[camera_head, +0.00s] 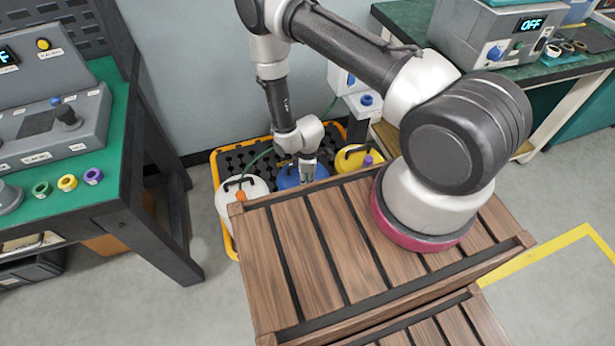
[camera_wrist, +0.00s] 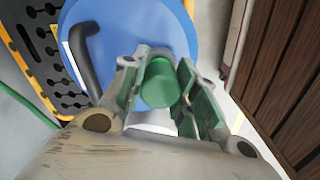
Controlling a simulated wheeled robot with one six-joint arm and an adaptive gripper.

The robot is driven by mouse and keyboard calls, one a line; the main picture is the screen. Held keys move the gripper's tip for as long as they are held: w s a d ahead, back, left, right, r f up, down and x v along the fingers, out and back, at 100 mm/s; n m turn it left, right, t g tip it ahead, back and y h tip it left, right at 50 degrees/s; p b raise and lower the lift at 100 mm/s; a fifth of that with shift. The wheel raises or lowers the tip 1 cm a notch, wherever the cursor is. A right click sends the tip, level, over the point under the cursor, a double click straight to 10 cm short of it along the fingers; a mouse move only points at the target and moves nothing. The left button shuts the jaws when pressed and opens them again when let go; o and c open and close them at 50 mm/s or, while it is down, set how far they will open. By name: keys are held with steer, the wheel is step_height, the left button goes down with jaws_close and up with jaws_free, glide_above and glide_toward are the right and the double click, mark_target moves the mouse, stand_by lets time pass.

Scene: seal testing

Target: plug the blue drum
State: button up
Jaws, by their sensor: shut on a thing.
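The blue drum (camera_head: 287,179) stands between a white drum (camera_head: 255,187) and a yellow drum (camera_head: 347,160), partly hidden by my arm and the wooden deck. In the wrist view the drum's round blue top (camera_wrist: 115,22) fills the upper middle, with a black handle (camera_wrist: 82,60) at left. My gripper (camera_head: 307,172) points down over the drum. It also shows in the wrist view (camera_wrist: 160,88), shut on a green plug (camera_wrist: 160,82). The plug overlaps the drum's near edge. The drum's opening is hidden, and I cannot tell whether the plug touches the drum.
The drums stand on a black grated pallet with a yellow rim (camera_head: 217,170). An orange plug (camera_head: 240,196) is on the white drum and a purple plug (camera_head: 368,160) on the yellow one. A slatted wooden deck (camera_head: 310,250) lies close in front. Green benches stand left and right.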

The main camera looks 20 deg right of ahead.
steer(key=shift+f, duration=0.1)
steer(key=o, duration=1.1)
step_height(320, 180, up, 12)
